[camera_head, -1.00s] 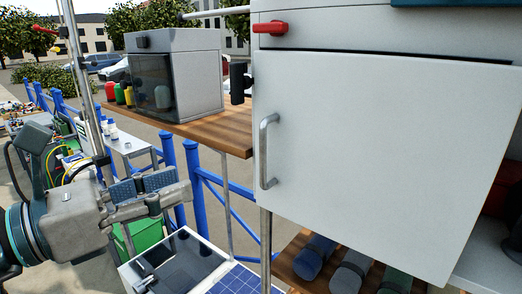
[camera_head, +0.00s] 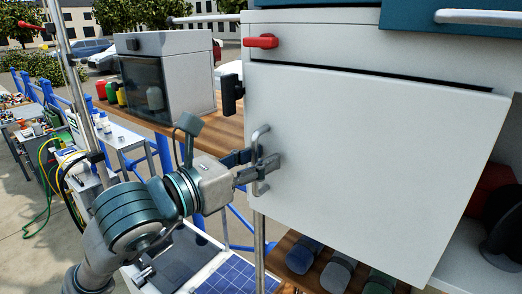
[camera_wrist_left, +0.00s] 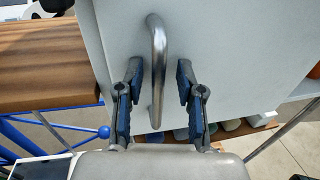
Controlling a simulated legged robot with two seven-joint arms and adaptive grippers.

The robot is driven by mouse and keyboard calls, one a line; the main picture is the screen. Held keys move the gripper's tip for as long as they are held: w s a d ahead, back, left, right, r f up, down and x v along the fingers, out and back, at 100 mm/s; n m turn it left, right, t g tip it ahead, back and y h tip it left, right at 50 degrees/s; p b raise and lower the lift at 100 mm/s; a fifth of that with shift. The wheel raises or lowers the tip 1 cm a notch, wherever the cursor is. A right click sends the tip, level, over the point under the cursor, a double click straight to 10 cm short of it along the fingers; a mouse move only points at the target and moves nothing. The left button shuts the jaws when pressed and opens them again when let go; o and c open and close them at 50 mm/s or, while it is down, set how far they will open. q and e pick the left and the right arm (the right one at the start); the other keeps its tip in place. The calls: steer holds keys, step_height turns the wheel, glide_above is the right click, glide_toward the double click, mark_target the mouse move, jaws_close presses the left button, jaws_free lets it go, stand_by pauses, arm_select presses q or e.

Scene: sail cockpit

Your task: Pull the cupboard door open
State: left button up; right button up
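The white cupboard door (camera_head: 370,170) fills the right half of the head view, with a dark gap along its top edge. Its metal bar handle (camera_head: 257,146) stands upright near the door's left edge. My left gripper (camera_head: 262,168) is at the handle's lower half. In the left wrist view, the handle (camera_wrist_left: 158,50) runs between the two open fingers of my left gripper (camera_wrist_left: 159,78), with space on both sides. Whether the fingertips touch the door face is hard to tell. My right gripper is not in view.
A red latch lever (camera_head: 261,41) and a black catch (camera_head: 231,93) sit near the door's upper left. A grey oven-like box (camera_head: 190,75) stands on a wooden counter (camera_head: 215,130) to the left. Rolled items (camera_head: 340,273) lie on a shelf below. A blue railing (camera_head: 162,155) stands behind my arm.

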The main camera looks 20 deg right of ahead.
arm_select(q)
steer(key=shift+w+a, duration=0.1)
steer(key=shift+a, duration=0.35)
jaws_close()
steer(key=shift+s+r, duration=0.1)
steer(key=shift+s, duration=0.1)
